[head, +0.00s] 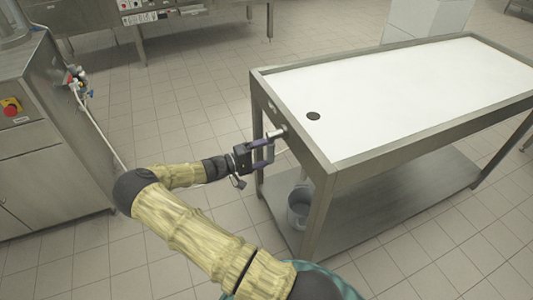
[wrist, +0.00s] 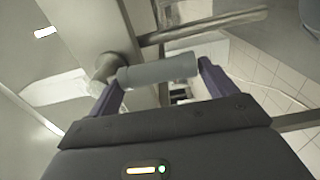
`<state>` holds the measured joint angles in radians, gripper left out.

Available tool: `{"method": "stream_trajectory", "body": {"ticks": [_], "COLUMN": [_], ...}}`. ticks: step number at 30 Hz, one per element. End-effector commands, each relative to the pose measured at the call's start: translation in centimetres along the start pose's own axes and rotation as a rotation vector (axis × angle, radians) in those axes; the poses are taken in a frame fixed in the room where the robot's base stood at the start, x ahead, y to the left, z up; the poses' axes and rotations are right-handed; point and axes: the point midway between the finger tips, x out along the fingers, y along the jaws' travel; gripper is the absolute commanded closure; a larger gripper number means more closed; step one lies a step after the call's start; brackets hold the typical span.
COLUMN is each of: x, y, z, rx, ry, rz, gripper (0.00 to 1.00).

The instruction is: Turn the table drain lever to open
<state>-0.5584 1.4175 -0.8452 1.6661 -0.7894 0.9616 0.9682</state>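The table (head: 400,95) has a white top with a dark drain hole (head: 313,116) near its left end. The drain lever (head: 276,132) sticks out of that end below the rim. In the wrist view the lever's grey cylindrical handle (wrist: 160,70) lies crosswise between the fingertips, its left end at a round metal fitting. My gripper (head: 265,148) is at the lever. Its purple fingers stand wide apart in the wrist view (wrist: 160,85), one near each end of the handle. I cannot tell whether either finger touches it.
A bucket (head: 299,207) stands on the table's lower shelf (head: 390,190) beneath the drain end. A steel cabinet (head: 50,160) with a red button stands at the left. The tiled floor (head: 190,120) between cabinet and table is mostly clear.

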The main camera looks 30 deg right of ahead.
Motion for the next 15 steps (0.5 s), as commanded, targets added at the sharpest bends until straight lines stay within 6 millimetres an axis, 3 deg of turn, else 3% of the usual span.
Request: {"method": "stream_trajectory", "body": {"ticks": [11, 15], "x": [0.0, -0.9], "y": [0.0, 0.0], "z": [0.1, 0.1], "rx": [-0.005, -0.004], "ry": [-0.004, -0.005], "rz": [0.002, 0.003], "gripper": [0.05, 0.05]}}
